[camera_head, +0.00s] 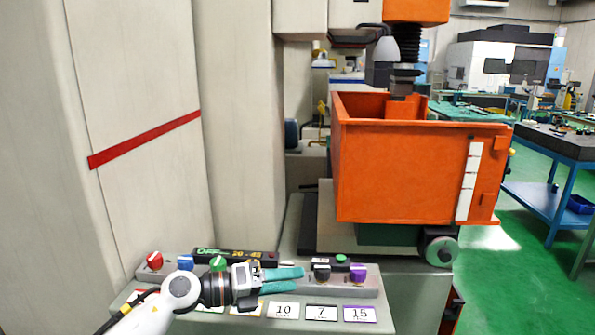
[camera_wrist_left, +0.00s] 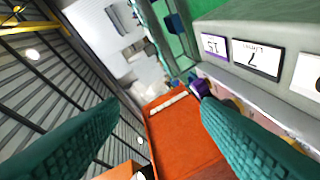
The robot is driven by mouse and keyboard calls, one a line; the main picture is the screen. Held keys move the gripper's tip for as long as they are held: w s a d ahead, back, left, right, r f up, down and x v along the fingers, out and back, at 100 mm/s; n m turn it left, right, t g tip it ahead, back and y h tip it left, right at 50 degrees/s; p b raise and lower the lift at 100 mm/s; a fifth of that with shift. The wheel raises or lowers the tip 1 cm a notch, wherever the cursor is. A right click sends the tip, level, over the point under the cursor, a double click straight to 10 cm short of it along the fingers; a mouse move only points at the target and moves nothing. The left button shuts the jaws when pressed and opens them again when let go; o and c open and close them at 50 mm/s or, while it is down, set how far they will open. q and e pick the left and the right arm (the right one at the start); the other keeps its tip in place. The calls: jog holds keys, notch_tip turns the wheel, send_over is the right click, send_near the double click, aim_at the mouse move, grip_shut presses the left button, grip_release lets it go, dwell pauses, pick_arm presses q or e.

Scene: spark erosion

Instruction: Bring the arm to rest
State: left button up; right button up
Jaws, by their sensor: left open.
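My left arm comes in from the lower left in the head view. Its gripper (camera_head: 286,276) has teal fingers pointing right, in front of the control panel (camera_head: 370,288) with its coloured knobs. In the left wrist view the two teal fingers of the gripper (camera_wrist_left: 160,135) stand wide apart with nothing between them. Whether the gripper touches the panel cannot be told. My right gripper is not in view.
The panel carries a red knob (camera_head: 154,260), a blue knob (camera_head: 186,262), a black knob (camera_head: 321,272) and a purple knob (camera_head: 358,272). Number cards lie along its front. An orange tank (camera_head: 400,175) stands behind. Green floor (camera_head: 510,270) is free at right.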

pick_arm(q)
jog(key=s+a+f+n+t+y, duration=0.5)
jog(key=a+f+n+y, duration=0.25)
jog(key=n, duration=0.85)
jog(key=s+a+f+n+t+y, duration=0.5)
jog(key=a+n+y, duration=0.35)
jog(key=n, duration=0.75)
jog(key=s+a+f+n+g, duration=0.15)
jog(key=s+f+g, duration=0.45)
jog(key=s, duration=0.6)
jog(key=s+a+f+n+g, duration=0.1)
jog(key=s+f+n+g, duration=0.35)
jog(key=s, duration=0.75)
notch_tip(320, 180, down, 28)
jog(key=m+g, duration=0.2)
jog(key=s+a+f+g, duration=0.1)
jog(key=s+a+f, duration=0.1)
jog(key=s+f, duration=1.3)
jog(key=shift+s+a+f, duration=0.25)
jog(key=shift+s+a, duration=0.05)
jog(key=shift+s, duration=0.75)
